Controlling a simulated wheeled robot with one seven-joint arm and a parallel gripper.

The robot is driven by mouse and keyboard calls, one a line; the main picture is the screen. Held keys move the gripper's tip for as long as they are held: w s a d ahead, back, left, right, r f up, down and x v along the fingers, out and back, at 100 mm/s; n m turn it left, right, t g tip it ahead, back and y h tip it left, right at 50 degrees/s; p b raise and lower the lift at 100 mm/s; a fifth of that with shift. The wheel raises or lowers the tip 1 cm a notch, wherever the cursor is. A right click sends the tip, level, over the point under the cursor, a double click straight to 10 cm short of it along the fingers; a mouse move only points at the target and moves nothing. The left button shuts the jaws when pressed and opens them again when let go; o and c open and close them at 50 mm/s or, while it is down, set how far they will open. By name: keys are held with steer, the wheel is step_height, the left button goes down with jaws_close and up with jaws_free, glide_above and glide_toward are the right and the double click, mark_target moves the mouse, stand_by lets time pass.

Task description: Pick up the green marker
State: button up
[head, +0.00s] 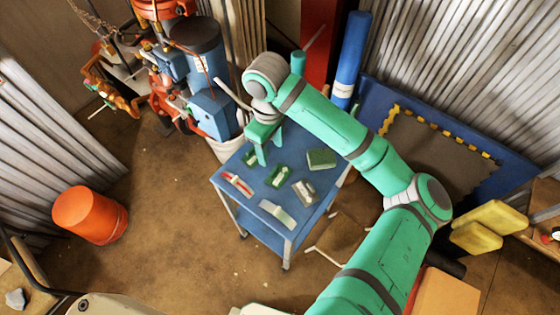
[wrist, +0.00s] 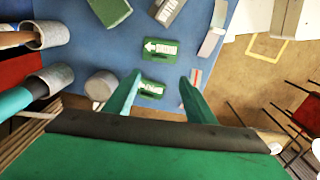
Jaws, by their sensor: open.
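Two green markers with white labels lie flat on the blue table top. In the wrist view, one marker (wrist: 158,50), with a white arrow on its label, lies just beyond my fingertips. The other marker (wrist: 153,88) lies nearer, seen between my fingers and partly hidden by the left one. The head view shows one marker (head: 277,176) near the table's middle and the other (head: 250,157) beside my gripper (head: 262,156). My gripper, also in the wrist view (wrist: 160,77), is open and empty, pointing down over the table's far end.
The blue table (head: 250,205) also bears a larger green block (head: 321,159), a grey block (head: 304,191), a red-and-white item (head: 237,184) and a pale item (head: 278,213). Blue and red pump machinery (head: 195,75) stands close behind. An orange bucket (head: 90,215) stands on the floor at left.

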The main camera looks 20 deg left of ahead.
mark_target(279, 174)
step_height(279, 174, down, 5)
steer(key=shift+s+a+f, duration=0.1)
steer(key=shift+f, duration=0.15)
steer(key=shift+d+f, duration=0.2)
steer(key=shift+f, duration=1.1)
steer(key=shift+d+f, duration=0.15)
steer(key=shift+f, duration=1.15)
steer(key=shift+c, duration=0.3)
steer(key=c, duration=1)
